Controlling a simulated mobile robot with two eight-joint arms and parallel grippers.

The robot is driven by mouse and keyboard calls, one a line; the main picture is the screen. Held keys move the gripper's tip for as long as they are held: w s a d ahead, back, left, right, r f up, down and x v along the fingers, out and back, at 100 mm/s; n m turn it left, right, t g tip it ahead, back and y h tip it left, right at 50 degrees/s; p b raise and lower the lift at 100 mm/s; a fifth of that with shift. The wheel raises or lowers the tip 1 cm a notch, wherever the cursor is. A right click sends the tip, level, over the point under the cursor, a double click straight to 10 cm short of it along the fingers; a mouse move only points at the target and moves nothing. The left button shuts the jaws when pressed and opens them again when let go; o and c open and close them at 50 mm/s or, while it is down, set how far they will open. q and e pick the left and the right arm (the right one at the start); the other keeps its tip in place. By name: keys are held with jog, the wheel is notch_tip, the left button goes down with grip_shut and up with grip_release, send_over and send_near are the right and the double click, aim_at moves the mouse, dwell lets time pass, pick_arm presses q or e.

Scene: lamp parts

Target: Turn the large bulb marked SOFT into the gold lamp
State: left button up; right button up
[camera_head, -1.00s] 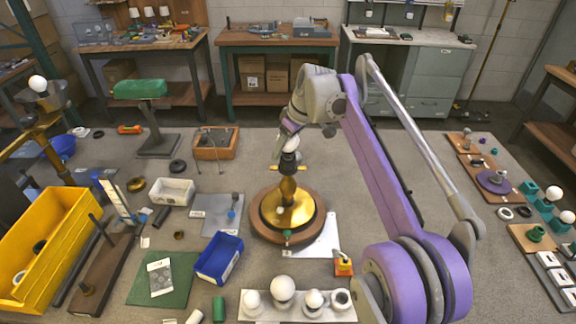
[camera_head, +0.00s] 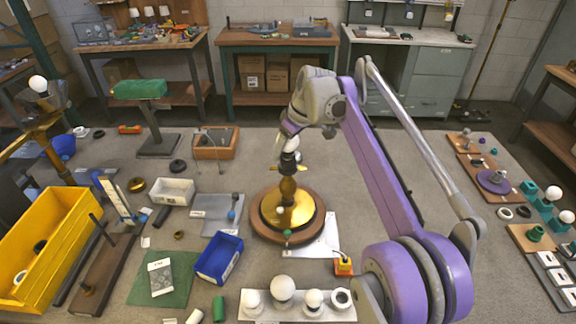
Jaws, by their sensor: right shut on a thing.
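The gold lamp (camera_head: 270,208) stands upright on a round wooden base in the middle of the floor mat, with its stem and dark socket (camera_head: 288,158) pointing up. My right gripper (camera_head: 289,146) reaches down from above, directly over the socket. It is shut on a white bulb at the top of the lamp. The bulb is mostly hidden by the fingers, and its marking cannot be read. I cannot tell how deep it sits in the socket.
A white tray (camera_head: 262,314) with several white bulbs and a ring stands in front of the lamp. A blue bin (camera_head: 219,258) and a green mat (camera_head: 180,285) lie to the left, near a yellow crate (camera_head: 62,235). My purple right arm covers the area right of the lamp.

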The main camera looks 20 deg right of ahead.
jog(key=shift+f, duration=0.1)
jog(key=m+h, duration=0.1)
jog(key=m, duration=0.1)
jog(key=shift+m, duration=0.3)
pick_arm(q)
jog(key=shift+w+r, duration=0.15)
jog(key=shift+r, duration=0.2)
pick_arm(e)
jog(key=m, duration=0.1)
jog(key=m+h, duration=0.1)
jog(key=m, duration=0.1)
jog(key=m+t, duration=0.1)
jog(key=shift+w+d+h, duration=0.1)
jog(key=shift+d+h, duration=0.15)
jog(key=shift+h, duration=0.05)
pick_arm(q)
jog(key=shift+p, duration=0.3)
pick_arm(e)
jog(key=shift+m, duration=0.3)
